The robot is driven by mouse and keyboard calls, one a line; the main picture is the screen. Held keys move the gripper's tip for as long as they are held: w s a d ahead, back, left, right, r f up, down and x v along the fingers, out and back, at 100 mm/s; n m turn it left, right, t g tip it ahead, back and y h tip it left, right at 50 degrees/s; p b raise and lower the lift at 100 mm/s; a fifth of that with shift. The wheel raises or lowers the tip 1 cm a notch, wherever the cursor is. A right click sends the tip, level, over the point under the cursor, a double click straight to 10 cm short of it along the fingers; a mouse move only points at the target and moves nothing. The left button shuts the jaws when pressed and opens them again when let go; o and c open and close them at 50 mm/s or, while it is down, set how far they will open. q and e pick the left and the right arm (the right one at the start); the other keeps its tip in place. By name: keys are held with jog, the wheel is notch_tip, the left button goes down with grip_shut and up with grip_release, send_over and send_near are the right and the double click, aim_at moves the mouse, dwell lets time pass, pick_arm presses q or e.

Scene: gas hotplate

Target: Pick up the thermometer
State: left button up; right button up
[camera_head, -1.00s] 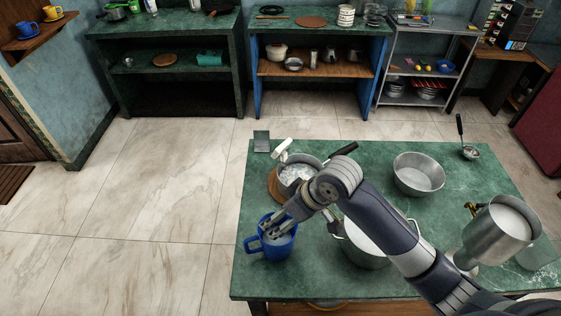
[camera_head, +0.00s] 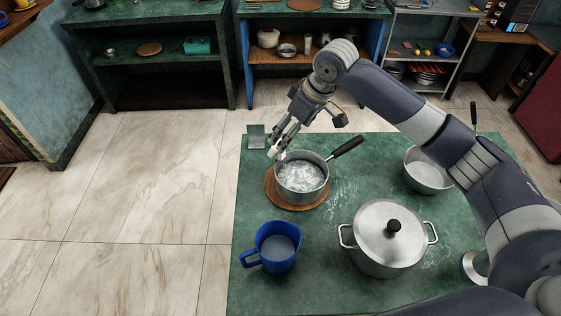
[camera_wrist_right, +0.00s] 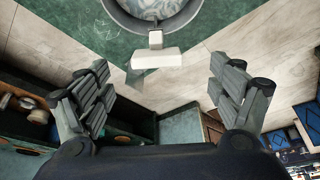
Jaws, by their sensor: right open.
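The white thermometer (camera_wrist_right: 156,59) stands at the rim of a saucepan, its head sticking out past the edge; in the head view its white part (camera_head: 272,152) is partly hidden by my fingers. The saucepan (camera_head: 301,187) holds a bluish-white swirled liquid and sits on a round wooden board (camera_head: 283,201). My right gripper (camera_wrist_right: 160,72) is open, its fingers on either side of the thermometer's head and apart from it. In the head view the right gripper (camera_head: 279,143) is above the pan's far left edge. My left gripper is not in view.
A blue mug (camera_head: 274,247) of liquid and a lidded pot (camera_head: 388,238) stand in front on the green table (camera_head: 330,292). An empty metal bowl (camera_head: 428,172) is to the right. A small grey square object (camera_head: 256,136) lies at the far left corner.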

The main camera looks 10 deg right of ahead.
aim_at(280, 139)
jog(key=p+x, duration=0.1)
jog(key=x, duration=0.2)
jog(key=w+x, duration=0.1)
jog(key=x, duration=0.2)
jog(key=shift+w+a+f+p, duration=0.1)
jog(key=shift+a+p, duration=0.1)
jog(key=shift+p, duration=0.2)
jog(key=shift+w+a+f, duration=0.1)
jog(key=shift+w+f, duration=0.1)
jog(key=shift+f, duration=0.2)
jog(key=shift+s, duration=0.1)
jog(key=c, duration=1.2)
jog(key=shift+c, duration=0.2)
